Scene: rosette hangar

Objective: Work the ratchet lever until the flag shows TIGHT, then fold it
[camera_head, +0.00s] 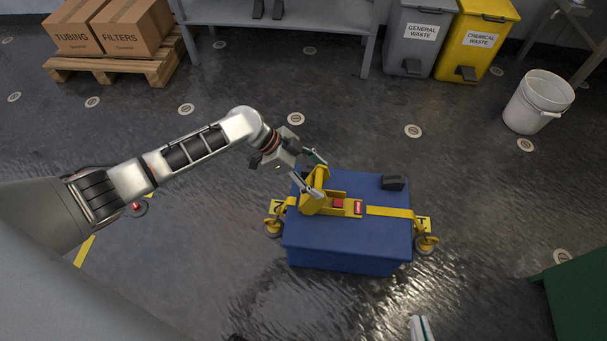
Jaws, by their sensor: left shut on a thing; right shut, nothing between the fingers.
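A yellow ratchet (335,206) sits on a yellow strap (388,211) across the top of a blue case (345,262). Its yellow lever (314,186) stands raised at the ratchet's left end. My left gripper (315,176) is shut on the lever, with a finger on each side. A small red flag (358,207) with lettering too small to read shows on the ratchet, beside a red part. My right gripper (421,328) shows only in part at the bottom edge, shut and empty, apart from the case.
Yellow floor hooks (427,243) hold the strap at both sides. A white bucket (538,102), waste bins (417,38) and a box pallet (110,67) stand further back. A green object (575,300) is at the lower right.

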